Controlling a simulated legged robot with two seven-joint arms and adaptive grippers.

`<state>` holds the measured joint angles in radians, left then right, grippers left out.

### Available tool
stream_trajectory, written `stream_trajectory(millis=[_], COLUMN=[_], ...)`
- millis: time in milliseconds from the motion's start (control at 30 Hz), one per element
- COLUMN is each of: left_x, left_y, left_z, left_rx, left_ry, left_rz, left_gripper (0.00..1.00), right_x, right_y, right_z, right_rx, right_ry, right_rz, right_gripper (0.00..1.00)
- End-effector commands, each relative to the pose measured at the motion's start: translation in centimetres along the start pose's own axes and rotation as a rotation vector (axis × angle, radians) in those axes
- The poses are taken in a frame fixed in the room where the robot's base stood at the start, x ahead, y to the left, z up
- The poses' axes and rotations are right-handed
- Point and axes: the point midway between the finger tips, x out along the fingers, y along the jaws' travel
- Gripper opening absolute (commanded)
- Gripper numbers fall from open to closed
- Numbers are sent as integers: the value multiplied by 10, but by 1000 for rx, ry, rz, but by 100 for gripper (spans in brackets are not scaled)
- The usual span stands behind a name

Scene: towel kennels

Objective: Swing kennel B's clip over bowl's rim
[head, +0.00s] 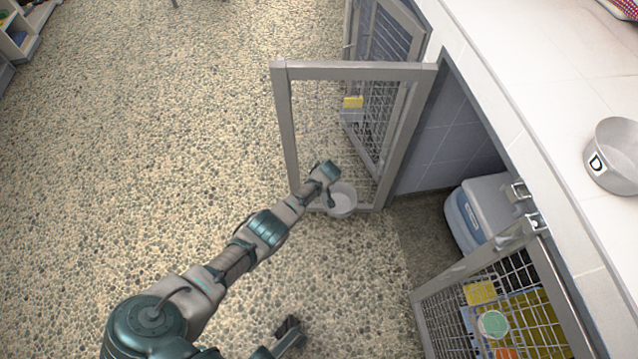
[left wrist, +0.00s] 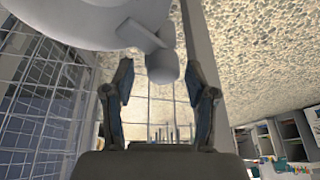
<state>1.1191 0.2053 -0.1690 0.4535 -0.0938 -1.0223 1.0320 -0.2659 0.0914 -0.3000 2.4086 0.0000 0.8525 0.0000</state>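A pale grey bowl (head: 343,204) is at the foot of an open mesh kennel door (head: 355,71). No letter shows on this door. My left gripper (head: 327,184) is at the bowl's upper left and partly covers it. In the left wrist view the bowl (left wrist: 70,22) fills the upper left, and a short grey knob-ended piece (left wrist: 162,66), perhaps the clip, sits by its rim. My left gripper (left wrist: 158,85) is open, with one finger on each side of that piece and gaps visible. My right gripper (head: 290,332) is low in the head view, away from the door; its fingers are unclear.
A yellow tag (head: 353,102) hangs on mesh behind the door frame. Another mesh door (head: 430,305) is at lower right, near a blue-white box (head: 478,215). A grey bowl marked D (head: 615,155) stands on the white counter (head: 545,75). The pebbled floor at left is clear.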

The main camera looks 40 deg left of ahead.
Motion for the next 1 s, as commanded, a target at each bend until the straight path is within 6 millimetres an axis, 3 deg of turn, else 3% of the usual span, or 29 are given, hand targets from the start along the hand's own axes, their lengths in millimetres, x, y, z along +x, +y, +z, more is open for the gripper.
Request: stream_trajectory(millis=[467,667,1000], left_x=[-10,-33,-95], left_y=[0,-2,1], left_z=[1,2,1], left_rx=[1,1,1], left_ry=[-2,-2,-3], left_rz=[-1,-1,2], left_gripper=[57,57,57], right_x=[-1,-1,-1], right_y=[-1,-1,-1], right_z=[-2,-3,-2], right_rx=[-1,0,0], right_ry=[1,1,1], right_rz=[0,-1,-1], right_gripper=[31,31,31])
